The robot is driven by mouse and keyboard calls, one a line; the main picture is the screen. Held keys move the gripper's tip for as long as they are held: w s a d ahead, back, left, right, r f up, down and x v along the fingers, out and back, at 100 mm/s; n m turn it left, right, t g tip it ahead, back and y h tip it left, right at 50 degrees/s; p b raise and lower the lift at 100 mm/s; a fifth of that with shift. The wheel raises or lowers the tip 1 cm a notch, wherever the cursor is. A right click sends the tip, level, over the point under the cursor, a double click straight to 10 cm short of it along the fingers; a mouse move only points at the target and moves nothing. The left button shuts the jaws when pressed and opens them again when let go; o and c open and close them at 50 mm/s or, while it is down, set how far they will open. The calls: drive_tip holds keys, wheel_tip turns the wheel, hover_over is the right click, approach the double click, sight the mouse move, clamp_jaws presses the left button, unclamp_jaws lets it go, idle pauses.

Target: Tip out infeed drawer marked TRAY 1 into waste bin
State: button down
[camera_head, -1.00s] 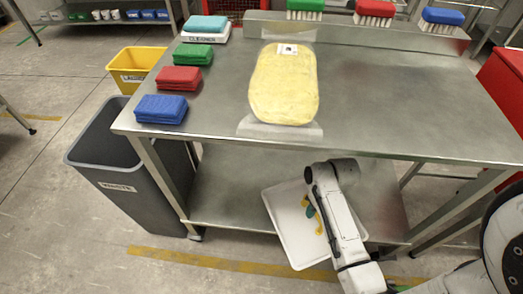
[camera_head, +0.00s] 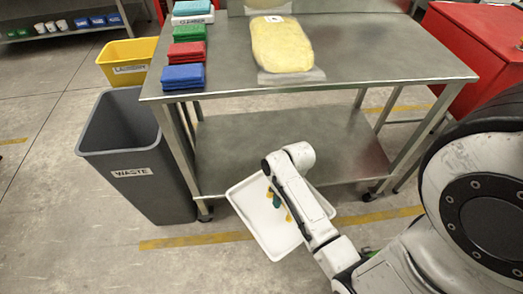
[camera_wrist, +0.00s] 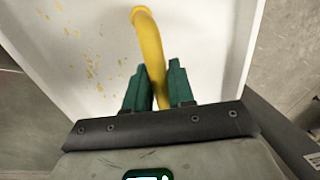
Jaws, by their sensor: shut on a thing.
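The white infeed drawer (camera_head: 246,208) is a shallow tray, held out in front of the table's lower shelf, to the right of the waste bin. My gripper (camera_head: 279,200) is shut on its yellow handle. In the wrist view, the green fingers of my gripper (camera_wrist: 155,88) close around the yellow handle (camera_wrist: 147,40), and yellow crumbs lie on the white tray floor (camera_wrist: 200,40). No TRAY 1 mark shows. The grey waste bin (camera_head: 135,172), labelled WASTE, stands open on the floor at the table's left. My arm hides part of the tray.
The steel table (camera_head: 370,65) carries a yellow bagged slab (camera_head: 283,45) and blue, red and green pads on its left edge. A yellow bin (camera_head: 128,62) stands behind the waste bin. A red cabinet (camera_head: 480,50) is at right. Floor in front of the bin is clear.

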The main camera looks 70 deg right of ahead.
drive_tip(key=w+a+r+n, duration=0.3)
drive_tip(key=w+a+r, duration=0.1)
drive_tip(key=w+a, duration=0.6)
drive_tip(key=w+a+r+n+g, duration=0.1)
drive_tip(key=w+a+r+n, duration=0.2)
drive_tip(key=w+a, duration=0.7)
wheel_tip(320, 180, up, 2)
drive_tip(key=shift+w+a+r+n, duration=0.1)
drive_tip(key=shift+w+a+n, duration=0.25)
drive_tip(key=shift+a, duration=0.9)
